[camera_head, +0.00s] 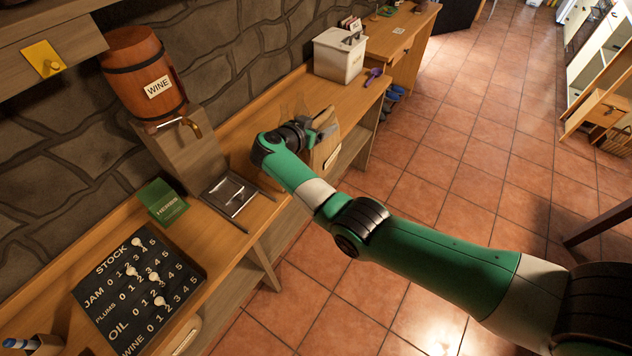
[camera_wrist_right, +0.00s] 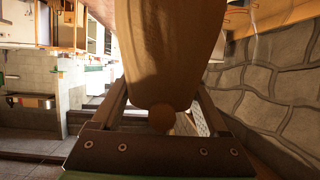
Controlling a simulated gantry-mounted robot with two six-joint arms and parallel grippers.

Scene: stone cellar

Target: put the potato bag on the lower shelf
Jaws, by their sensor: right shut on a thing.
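I cannot tell whether the bag touches the counter. The counter (camera_head: 245,122) has an open space below its top, where the lower shelf is mostly hidden by the top and my arm. My left gripper is not in view.
A wine barrel (camera_head: 145,75) on a stand, a metal rack (camera_head: 232,194), a green herbs card (camera_head: 162,200) and a black stock board (camera_head: 138,290) line the counter to the left. A white bin (camera_head: 338,56) stands beyond the bag. The tiled floor (camera_head: 440,150) in front is clear.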

